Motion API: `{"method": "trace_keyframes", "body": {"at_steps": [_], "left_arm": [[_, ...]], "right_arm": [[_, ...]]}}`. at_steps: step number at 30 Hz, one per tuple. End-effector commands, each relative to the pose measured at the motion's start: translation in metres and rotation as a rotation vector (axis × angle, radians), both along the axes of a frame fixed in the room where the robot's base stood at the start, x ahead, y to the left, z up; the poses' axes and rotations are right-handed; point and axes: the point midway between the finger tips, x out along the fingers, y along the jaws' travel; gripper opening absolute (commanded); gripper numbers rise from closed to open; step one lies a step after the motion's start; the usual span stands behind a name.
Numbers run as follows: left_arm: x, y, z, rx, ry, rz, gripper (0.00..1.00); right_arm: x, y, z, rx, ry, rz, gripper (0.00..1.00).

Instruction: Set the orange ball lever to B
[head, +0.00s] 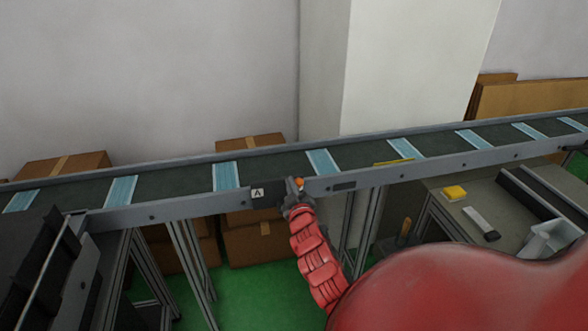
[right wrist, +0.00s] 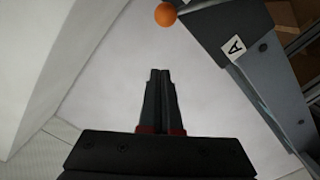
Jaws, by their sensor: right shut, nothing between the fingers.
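The fingers hold nothing. The white label A (head: 257,193) is on the dark plate left of the ball; it also shows in the right wrist view (right wrist: 234,46). No label B is visible. The lever's stem cannot be made out. My left gripper is out of view.
The conveyor's rail (head: 180,207) runs across the view, with several blue masks on the belt (head: 275,164). Cardboard boxes (head: 250,243) stand behind and below it.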

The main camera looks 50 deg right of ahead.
Motion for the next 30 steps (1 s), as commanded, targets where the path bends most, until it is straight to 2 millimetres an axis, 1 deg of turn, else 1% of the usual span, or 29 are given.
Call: {"method": "trace_keyframes", "body": {"at_steps": [1,6,12,18,30], "left_arm": [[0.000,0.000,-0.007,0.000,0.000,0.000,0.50],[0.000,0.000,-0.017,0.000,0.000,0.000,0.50],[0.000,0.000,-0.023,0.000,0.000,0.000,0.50],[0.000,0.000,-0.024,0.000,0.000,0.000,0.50],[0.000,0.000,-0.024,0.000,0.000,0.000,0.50]], "right_arm": [[-0.009,0.004,-0.004,-0.002,0.000,-0.001,0.00],[-0.033,0.020,-0.002,-0.002,0.001,-0.002,0.00],[-0.054,0.034,0.001,-0.002,-0.002,-0.002,0.00],[-0.062,0.041,0.002,-0.001,0.000,-0.001,0.00],[-0.062,0.041,0.003,-0.002,-0.001,0.000,0.00]]}}
